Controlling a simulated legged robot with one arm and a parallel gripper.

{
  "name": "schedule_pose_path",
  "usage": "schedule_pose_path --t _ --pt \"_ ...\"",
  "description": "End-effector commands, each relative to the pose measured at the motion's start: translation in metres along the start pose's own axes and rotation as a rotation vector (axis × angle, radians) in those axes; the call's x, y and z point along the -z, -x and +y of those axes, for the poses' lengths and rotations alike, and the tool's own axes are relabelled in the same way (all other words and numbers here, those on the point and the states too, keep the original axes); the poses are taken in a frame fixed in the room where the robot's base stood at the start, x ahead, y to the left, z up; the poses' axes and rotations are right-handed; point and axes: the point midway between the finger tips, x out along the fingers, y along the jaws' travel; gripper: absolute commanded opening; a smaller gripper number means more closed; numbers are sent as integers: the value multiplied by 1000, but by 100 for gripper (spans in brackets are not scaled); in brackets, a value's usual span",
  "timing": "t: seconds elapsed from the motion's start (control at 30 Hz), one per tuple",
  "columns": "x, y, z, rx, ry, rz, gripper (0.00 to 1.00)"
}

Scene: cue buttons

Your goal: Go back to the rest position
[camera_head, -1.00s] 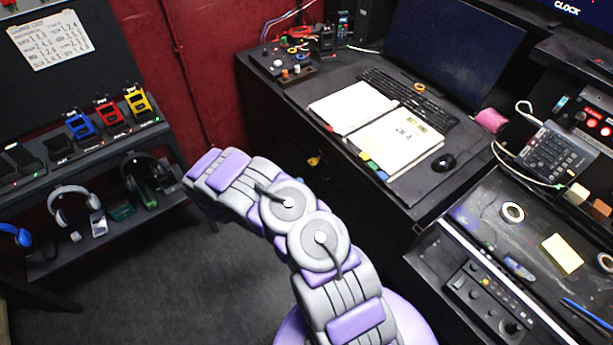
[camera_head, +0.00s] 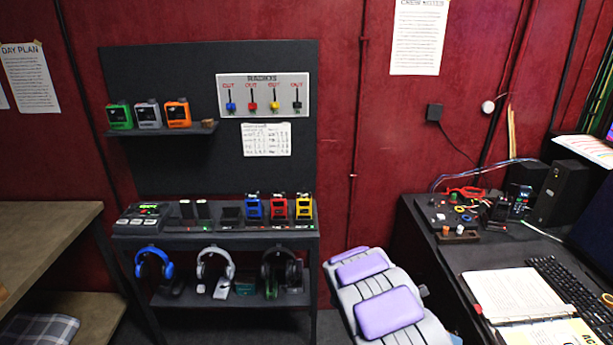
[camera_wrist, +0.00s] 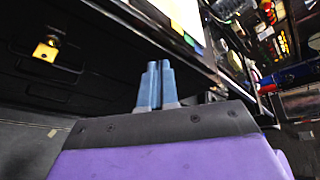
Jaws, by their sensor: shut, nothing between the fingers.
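My gripper (camera_wrist: 155,84) shows in the wrist view, with its two blue-grey fingers together and nothing between them. It is in front of the dark desk's drawer side, below the desk edge. In the head view my purple and grey arm (camera_head: 385,300) shows at the bottom centre, between the shelf stand and the desk; the gripper itself does not show there.
A black shelf stand (camera_head: 215,240) holds headphones, coloured devices and a panel of cue switches (camera_head: 263,95). The desk (camera_head: 425,240) with an open notebook (camera_head: 515,295) and keyboard is at right. A wooden table (camera_head: 45,222) stands at left.

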Motion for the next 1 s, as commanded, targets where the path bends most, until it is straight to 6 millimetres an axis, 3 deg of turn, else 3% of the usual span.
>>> schedule_pose_path --t 0.03,0.2,0.5,1.0 --pt "-3 4 -18 2 -80 30 0" --pt "2 17 -71 17 -353 144 0" --pt "30 42 -150 49 -807 370 0" --pt "109 106 -239 160 -1442 819 0"
